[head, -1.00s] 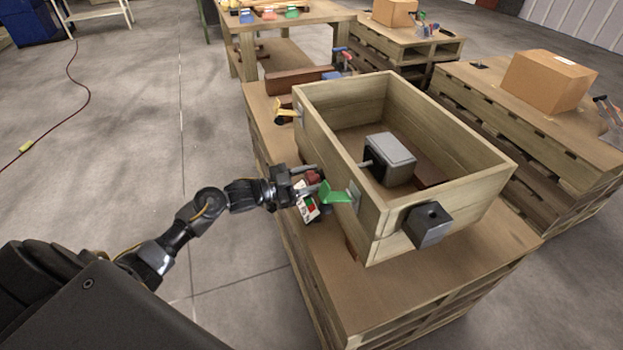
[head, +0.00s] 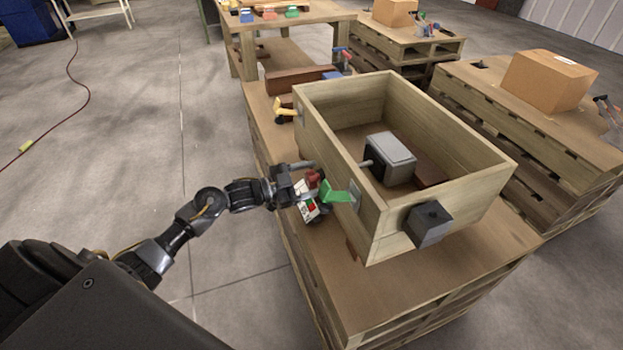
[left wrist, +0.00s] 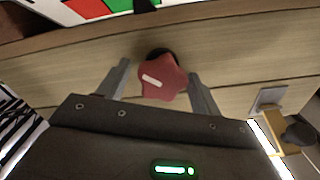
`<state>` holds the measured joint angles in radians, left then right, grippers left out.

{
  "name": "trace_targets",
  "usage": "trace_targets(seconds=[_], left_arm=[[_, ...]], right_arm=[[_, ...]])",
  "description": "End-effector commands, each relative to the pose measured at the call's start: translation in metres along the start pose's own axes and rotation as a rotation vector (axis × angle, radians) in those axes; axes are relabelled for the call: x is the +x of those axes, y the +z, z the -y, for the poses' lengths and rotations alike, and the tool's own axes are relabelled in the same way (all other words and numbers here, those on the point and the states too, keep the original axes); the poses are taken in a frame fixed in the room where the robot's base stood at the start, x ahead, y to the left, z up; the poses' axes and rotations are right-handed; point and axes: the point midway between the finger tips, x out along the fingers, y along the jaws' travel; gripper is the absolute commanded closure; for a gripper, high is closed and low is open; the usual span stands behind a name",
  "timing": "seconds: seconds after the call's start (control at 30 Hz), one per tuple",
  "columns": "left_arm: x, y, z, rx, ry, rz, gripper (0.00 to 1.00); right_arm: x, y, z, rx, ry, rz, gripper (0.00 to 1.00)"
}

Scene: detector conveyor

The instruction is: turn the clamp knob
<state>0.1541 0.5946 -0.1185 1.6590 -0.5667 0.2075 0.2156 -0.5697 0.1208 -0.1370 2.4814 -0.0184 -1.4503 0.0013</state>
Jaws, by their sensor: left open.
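The clamp knob (left wrist: 163,78) is dark red and star-shaped with a pale mark, set against the wooden side of the box. In the head view the red knob (head: 313,179) shows partly, beside the green handle (head: 333,195). My left gripper (head: 309,180) is at the box's left side, by the knob. In the left wrist view the fingers of my left gripper (left wrist: 159,88) are open, one on each side of the knob. There is a clear gap at the left finger; the right finger is close to the knob, and contact cannot be told. My right gripper is out of view.
The open wooden box (head: 450,165) stands on a pallet table (head: 400,300) and holds a grey block (head: 391,147). A dark block (head: 428,224) is on its front wall. A yellow-handled fitting (head: 285,110) juts from its left wall.

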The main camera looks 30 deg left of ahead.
Motion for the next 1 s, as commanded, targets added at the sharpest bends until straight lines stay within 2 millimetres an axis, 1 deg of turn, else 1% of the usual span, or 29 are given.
trace_targets(seconds=[0.13,0.23,0.43,0.6,0.7,0.83,1.0], left_arm=[[-0.004,0.000,0.000,0.000,-0.001,0.001,0.35],[-0.016,0.001,0.000,-0.001,-0.001,0.003,0.35],[-0.056,0.000,0.000,0.001,0.001,0.005,0.35],[-0.086,0.000,-0.001,-0.001,0.001,0.003,0.35],[-0.098,0.000,-0.001,-0.001,0.001,0.002,0.35],[-0.107,0.000,0.000,-0.001,0.000,0.001,0.35],[-0.109,0.000,0.000,-0.001,0.000,0.000,0.35]], right_arm=[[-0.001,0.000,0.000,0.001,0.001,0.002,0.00],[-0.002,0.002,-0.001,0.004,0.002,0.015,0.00],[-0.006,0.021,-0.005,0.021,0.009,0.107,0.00],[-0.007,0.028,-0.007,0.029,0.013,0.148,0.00],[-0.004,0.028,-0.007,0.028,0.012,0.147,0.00],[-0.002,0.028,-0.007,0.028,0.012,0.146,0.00],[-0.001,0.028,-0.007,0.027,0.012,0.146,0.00]])
